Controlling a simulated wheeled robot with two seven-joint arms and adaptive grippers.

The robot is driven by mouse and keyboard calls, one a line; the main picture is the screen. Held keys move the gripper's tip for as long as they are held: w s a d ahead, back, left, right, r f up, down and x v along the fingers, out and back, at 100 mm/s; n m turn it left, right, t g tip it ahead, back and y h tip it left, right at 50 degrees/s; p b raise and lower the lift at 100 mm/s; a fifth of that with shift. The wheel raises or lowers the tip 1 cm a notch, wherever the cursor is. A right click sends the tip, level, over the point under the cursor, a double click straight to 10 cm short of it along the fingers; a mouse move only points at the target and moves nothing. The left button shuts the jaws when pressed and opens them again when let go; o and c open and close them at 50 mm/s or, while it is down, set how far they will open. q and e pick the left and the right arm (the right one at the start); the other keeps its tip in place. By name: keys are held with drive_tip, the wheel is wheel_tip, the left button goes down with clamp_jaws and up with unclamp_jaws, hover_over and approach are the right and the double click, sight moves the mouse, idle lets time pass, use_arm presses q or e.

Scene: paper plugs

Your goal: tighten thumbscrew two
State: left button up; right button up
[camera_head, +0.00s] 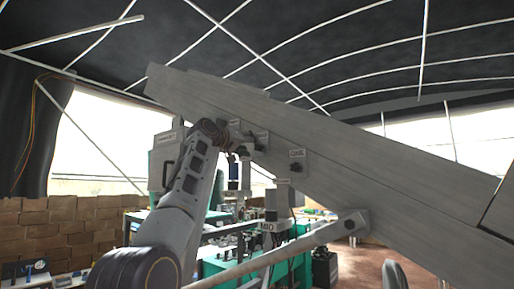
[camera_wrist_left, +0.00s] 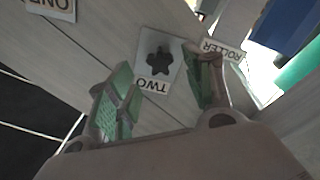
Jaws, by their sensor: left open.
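Thumbscrew two (camera_wrist_left: 158,62) is a dark star-shaped knob on a pale plate marked TWO (camera_wrist_left: 154,86), fixed to the grey slanted beam (camera_wrist_left: 165,20). My left gripper (camera_wrist_left: 158,68) is open in the left wrist view, with its green-padded fingers on either side of the knob. I cannot tell whether either finger touches it. In the head view my left gripper (camera_head: 245,144) is at the underside of the large beam (camera_head: 330,150), and its fingertips are hard to make out. My right gripper does not show.
A plate marked ONE (camera_head: 297,153) with a dark knob (camera_head: 296,167) sits further down the beam. A ROLLER label (camera_wrist_left: 222,49) is close to the right finger. A grey bar (camera_head: 290,250) meets the beam below. Teal machinery (camera_head: 225,265) stands behind.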

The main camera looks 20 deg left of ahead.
sight(257, 147)
use_arm(q)
drive_tip(key=shift+n, duration=2.8)
drive_tip(key=shift+w+d+p, duration=0.1)
drive_tip(key=shift+p, duration=0.45)
drive_tip(key=shift+p+x, duration=1.15)
drive_tip(key=shift+x, duration=0.6)
drive_tip(key=shift+w, duration=0.1)
drive_tip(key=c, duration=1)
